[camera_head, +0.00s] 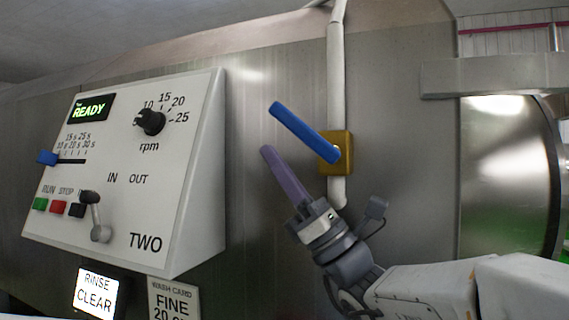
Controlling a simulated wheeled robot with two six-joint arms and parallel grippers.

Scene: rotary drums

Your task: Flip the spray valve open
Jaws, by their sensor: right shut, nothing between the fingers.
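The spray valve has a brass-yellow body (345,148) on a white vertical pipe (336,75) against the steel wall. Its blue lever handle (298,127) slants from the valve body up to the left. My right gripper (266,151) is shut and empty, with its purple-grey fingers pointing up and left. In the picture its fingertips lie below and left of the lever, with a gap of wall showing between them. I cannot tell how far the fingers are from the wall. My left gripper is not in view.
A white control panel (180,200) marked TWO juts out at the left, with a knob (149,121), buttons and a toggle lever (96,215). Below are a lit RINSE CLEAR sign (96,293) and a wash card (174,300). A round steel drum opening (508,180) is at right.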

